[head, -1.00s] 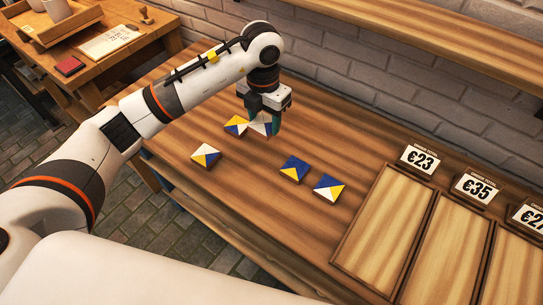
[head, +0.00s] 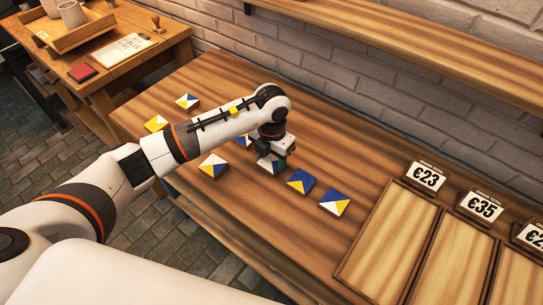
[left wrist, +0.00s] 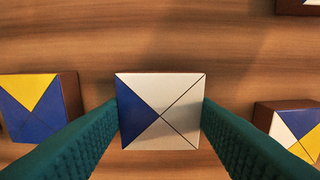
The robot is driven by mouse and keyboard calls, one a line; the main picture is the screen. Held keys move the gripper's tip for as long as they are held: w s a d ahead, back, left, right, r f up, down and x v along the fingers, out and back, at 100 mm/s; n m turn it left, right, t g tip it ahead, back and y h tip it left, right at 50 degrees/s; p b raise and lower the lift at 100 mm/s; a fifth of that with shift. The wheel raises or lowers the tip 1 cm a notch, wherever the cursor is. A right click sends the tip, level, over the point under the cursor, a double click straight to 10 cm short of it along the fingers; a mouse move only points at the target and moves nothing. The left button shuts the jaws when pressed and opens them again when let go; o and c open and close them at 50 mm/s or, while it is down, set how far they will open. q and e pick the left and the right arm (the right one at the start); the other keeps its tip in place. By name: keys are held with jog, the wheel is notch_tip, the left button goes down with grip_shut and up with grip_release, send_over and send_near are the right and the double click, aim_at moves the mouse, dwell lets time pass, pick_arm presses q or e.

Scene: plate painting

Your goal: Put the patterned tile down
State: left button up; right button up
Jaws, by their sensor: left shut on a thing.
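The patterned tile (left wrist: 160,110) is white with one blue triangle and thin dark diagonals. My left gripper (head: 273,166) is shut on it, with one green finger along each side in the left wrist view. In the head view the held tile (head: 265,164) is low over the table, in line with the loose tiles; I cannot tell whether it touches the wood. A blue and yellow tile (head: 301,181) lies close to its right, apart from it. A white, yellow and blue tile (head: 212,165) lies to its left. My right gripper is not in view.
A blue, white and yellow tile (head: 335,201) lies farther right. More tiles lie behind my arm, one yellow (head: 157,123) and one partly hidden (head: 243,140). Framed wooden panels (head: 390,240) with price cards stand at the right.

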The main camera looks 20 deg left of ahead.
aim_at(272, 161)
pick_arm(q)
jog(key=shift+f, duration=0.15)
jog(key=o, duration=1)
jog(key=shift+r, duration=0.6)
notch_tip(272, 161, up, 11)
jog(key=shift+r+b, duration=0.1)
jog(key=shift+b, duration=0.7)
